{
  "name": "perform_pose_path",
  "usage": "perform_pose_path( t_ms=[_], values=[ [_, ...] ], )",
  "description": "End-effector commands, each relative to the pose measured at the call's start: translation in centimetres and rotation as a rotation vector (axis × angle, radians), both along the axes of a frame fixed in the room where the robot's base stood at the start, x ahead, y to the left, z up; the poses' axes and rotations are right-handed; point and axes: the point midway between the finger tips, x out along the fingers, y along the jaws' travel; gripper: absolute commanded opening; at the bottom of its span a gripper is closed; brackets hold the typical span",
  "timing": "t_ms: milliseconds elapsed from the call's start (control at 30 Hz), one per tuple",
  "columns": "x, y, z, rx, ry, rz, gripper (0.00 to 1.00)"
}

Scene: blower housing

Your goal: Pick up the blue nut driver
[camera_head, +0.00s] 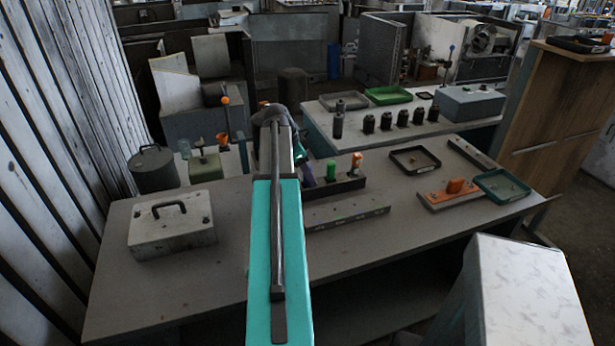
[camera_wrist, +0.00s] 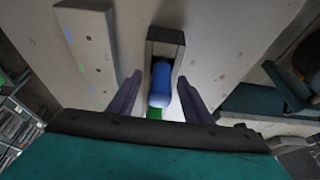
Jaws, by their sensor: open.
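The blue nut driver (camera_wrist: 160,84) shows its rounded blue handle in the wrist view, standing in a dark rack (camera_wrist: 166,38). My gripper (camera_wrist: 160,76) is open, with one dark purple finger on each side of the handle. A gap shows on both sides, so the fingers look clear of it. The driver's lower end is hidden in the rack. In the head view, my teal arm reaches over the bench to the left end of the rack (camera_head: 345,187), and hides most of that end.
A green-handled tool (camera_head: 331,171) and an orange-handled tool (camera_head: 356,162) stand in the same rack. A grey perforated bar (camera_head: 345,211) lies in front. A white box with a handle (camera_head: 171,226) sits at left. Trays (camera_head: 415,160) and an orange block (camera_head: 455,187) lie at right.

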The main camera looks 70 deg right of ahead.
Motion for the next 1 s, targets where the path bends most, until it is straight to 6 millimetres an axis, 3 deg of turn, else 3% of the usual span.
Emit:
perform_pose_path(
  t_ms=[567,600,867,1000],
  values=[
    [-0.09,-0.05,-0.17,0.001,0.001,0.0,0.45],
    [-0.09,-0.05,-0.17,0.001,0.001,0.0,0.44],
    [-0.11,-0.05,-0.17,0.0,0.0,-0.001,0.0],
    [-0.12,-0.06,-0.15,0.0,0.0,-0.001,0.0]
  ],
)
